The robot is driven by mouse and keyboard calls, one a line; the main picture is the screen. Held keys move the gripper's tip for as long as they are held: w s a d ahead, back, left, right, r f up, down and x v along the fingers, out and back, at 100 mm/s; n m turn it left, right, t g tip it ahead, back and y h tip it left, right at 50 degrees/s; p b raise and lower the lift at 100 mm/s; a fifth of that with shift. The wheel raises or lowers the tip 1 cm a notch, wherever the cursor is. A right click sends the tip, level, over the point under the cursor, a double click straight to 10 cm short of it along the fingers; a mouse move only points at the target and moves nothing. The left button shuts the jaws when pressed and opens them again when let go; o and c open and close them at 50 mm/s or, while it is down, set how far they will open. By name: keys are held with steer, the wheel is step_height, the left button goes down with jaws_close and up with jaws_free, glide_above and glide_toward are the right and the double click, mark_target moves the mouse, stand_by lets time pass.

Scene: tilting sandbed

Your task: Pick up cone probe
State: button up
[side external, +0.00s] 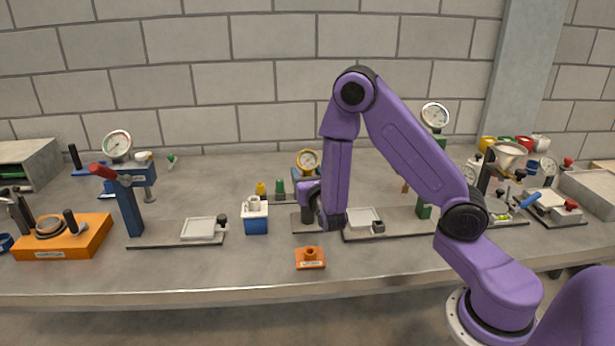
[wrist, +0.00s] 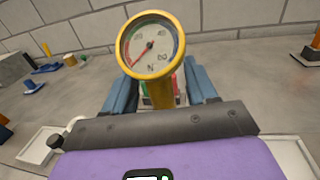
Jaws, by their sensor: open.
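The likely cone probe is an instrument with a yellow-rimmed round dial (side external: 307,162), standing upright at the middle of the bench. In the wrist view its dial (wrist: 150,45) and yellow stem fill the upper middle. My gripper (side external: 310,192) is low at the instrument in the side view, and my arm partly covers it. In the wrist view the blue fingers of my gripper (wrist: 160,80) are spread, one on each side of the yellow stem, with gaps visible. The instrument's lower part is hidden.
A small orange block with a hole (side external: 310,259) sits near the front edge. A blue and white box (side external: 256,217) stands left of my gripper. White trays (side external: 199,229) lie on either side. A green gauge stand (side external: 425,190) is to the right. Clear bench lies front left.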

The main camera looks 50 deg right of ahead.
steer(key=shift+x, duration=0.85)
steer(key=shift+c, duration=0.3)
steer(key=c, duration=0.9)
steer(key=shift+o, duration=0.3)
steer(key=shift+r, duration=0.2)
step_height(320, 180, up, 20)
steer(key=shift+f, duration=0.15)
steer(key=shift+a, duration=0.1)
